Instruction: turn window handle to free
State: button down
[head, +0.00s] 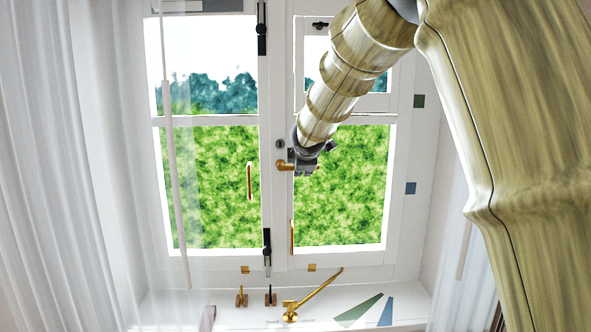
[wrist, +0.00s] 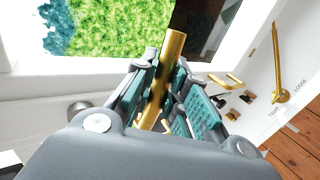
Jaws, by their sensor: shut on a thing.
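The brass window handle (head: 283,165) sits on the white middle post of the window, at mid height. It appears roughly level in the head view, with its right part hidden by my gripper (head: 306,165). In the wrist view, my gripper (wrist: 158,98) has its teal pads on both sides of the brass handle bar (wrist: 174,48) and is shut on it. The bar's end sticks out past the fingertips. The handle's mount is hidden in the wrist view.
A round grey fitting (head: 280,143) is just above the handle. Black bolts (head: 261,28) (head: 267,246) sit above and below. A brass pull (head: 250,181) is to the left. A brass lever (head: 291,312) and small brass hooks (head: 241,297) stand on the sill. White curtains (head: 45,160) hang left.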

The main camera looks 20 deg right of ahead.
dwell(0.3)
jog(key=c, duration=1.4)
grip_release()
jog(key=v, duration=1.2)
